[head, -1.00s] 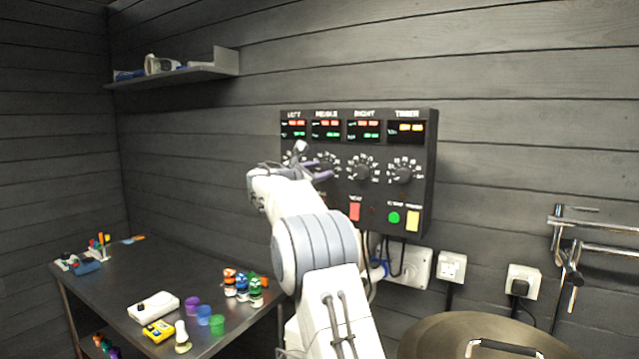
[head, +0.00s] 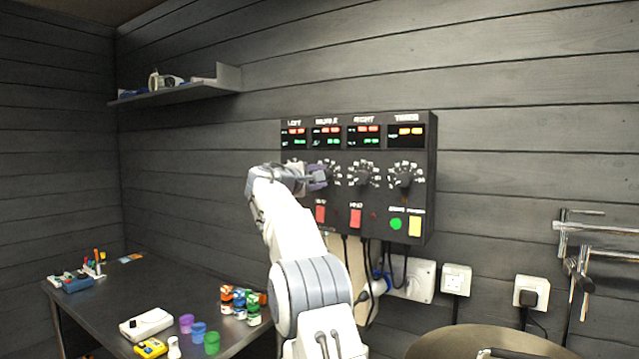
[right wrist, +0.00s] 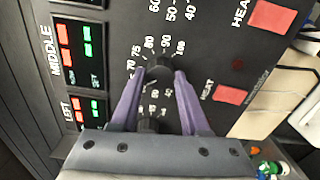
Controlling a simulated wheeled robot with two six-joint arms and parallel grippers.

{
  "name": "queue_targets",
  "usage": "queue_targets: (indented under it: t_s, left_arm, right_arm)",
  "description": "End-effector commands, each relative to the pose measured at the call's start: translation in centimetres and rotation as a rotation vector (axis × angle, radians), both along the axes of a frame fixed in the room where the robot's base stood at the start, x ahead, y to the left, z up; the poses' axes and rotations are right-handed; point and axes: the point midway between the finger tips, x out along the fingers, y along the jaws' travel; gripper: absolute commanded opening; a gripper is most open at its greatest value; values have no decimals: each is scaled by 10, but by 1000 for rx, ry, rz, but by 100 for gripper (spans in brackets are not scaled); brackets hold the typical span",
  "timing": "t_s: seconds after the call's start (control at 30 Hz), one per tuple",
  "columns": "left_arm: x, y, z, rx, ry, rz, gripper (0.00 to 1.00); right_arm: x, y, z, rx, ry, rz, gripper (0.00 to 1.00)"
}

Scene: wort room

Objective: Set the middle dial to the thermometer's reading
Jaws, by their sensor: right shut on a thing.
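The dark control panel (head: 400,215) is on the wall, with dials marked left, middle, right and timer. My right gripper (head: 322,178) is at the middle dial (head: 330,167) and partly covers it. In the right wrist view its two purple fingers (right wrist: 159,75) are shut on the black knob of the middle dial (right wrist: 158,69), one on each side. The middle display (head: 327,135) shows red and green digits, too small to read. The left dial (right wrist: 149,124) lies between the fingers' bases. I cannot make out a thermometer. My left gripper is not in view.
The right dial (head: 364,174) and timer dial (head: 405,175) are clear to the right. Red switches (head: 355,218), a green button (head: 396,224) and a yellow one (head: 415,227) sit below. A table (head: 95,310) with small items stands at left; a round lid (head: 445,343) is at bottom right.

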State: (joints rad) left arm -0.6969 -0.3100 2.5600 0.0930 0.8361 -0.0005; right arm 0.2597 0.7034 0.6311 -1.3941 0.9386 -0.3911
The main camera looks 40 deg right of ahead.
Motion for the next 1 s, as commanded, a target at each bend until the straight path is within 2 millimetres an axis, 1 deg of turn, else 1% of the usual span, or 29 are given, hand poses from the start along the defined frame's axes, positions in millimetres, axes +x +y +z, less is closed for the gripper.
queue_targets:
  t_s: [0.03,0.4,0.8,1.0]
  left_arm:
    - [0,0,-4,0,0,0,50]
    - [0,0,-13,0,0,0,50]
    - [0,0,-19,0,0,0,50]
    - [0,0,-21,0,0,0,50]
  right_arm:
    - [0,0,-3,19,-40,-1,0]
    - [0,0,-3,154,-363,-3,0]
    - [0,0,-3,297,-709,-3,0]
    - [0,0,-3,358,-856,-5,0]
